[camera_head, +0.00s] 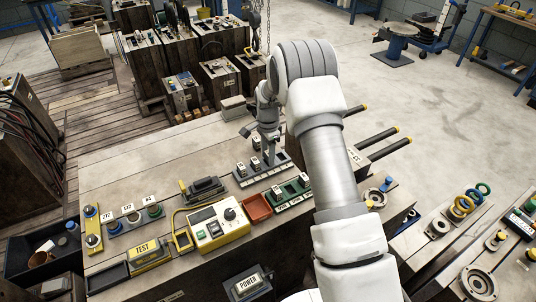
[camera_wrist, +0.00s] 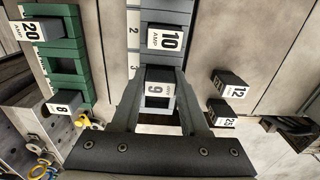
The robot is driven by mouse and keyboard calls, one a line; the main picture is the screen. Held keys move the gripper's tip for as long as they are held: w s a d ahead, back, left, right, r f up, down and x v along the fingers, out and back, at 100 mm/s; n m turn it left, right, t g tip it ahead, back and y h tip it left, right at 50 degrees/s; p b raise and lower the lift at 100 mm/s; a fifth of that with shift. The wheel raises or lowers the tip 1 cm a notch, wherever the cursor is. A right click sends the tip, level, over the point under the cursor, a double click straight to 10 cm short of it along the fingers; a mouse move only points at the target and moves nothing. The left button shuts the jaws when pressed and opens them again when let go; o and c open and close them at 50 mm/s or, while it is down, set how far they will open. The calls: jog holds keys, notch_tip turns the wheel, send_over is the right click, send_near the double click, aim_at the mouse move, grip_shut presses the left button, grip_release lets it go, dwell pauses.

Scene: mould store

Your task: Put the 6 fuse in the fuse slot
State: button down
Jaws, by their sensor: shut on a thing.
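My gripper (camera_wrist: 160,84) is shut on a grey fuse (camera_wrist: 155,76) in the wrist view. The fuse's white label reads as an upside-down 6, or a 9. The fuse is at the grey fuse rail (camera_wrist: 147,15), close to the strip mark 3; I cannot tell whether it is seated or just above. An open slot (camera_wrist: 158,103) shows just below it in the picture. A 10 AMP fuse (camera_wrist: 165,39) sits in the same rail, beyond the held one. In the head view my gripper (camera_head: 270,160) points down over the rail (camera_head: 262,176); its fingertips are hard to see.
A green rack (camera_head: 291,199) stands in front of the rail; its 20 (camera_wrist: 32,31) and 8 (camera_wrist: 63,103) fuses show in the wrist view. Loose 12 (camera_wrist: 230,84) and 25 (camera_wrist: 222,114) fuses are on the right. A yellow tester (camera_head: 216,229) and red tray (camera_head: 257,207) are nearby.

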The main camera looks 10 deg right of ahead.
jog(key=shift+f, duration=0.3)
jog(key=shift+c, duration=1.7)
grip_release()
jog(key=c, duration=0.3)
jog(key=shift+c, duration=0.2)
jog(key=shift+r, duration=0.25)
jog(key=shift+r, duration=0.55)
jog(key=shift+r+p, duration=0.15)
jog(key=shift+p, duration=0.2)
jog(key=shift+r+p, duration=1.6)
jog(key=shift+r, duration=1.3)
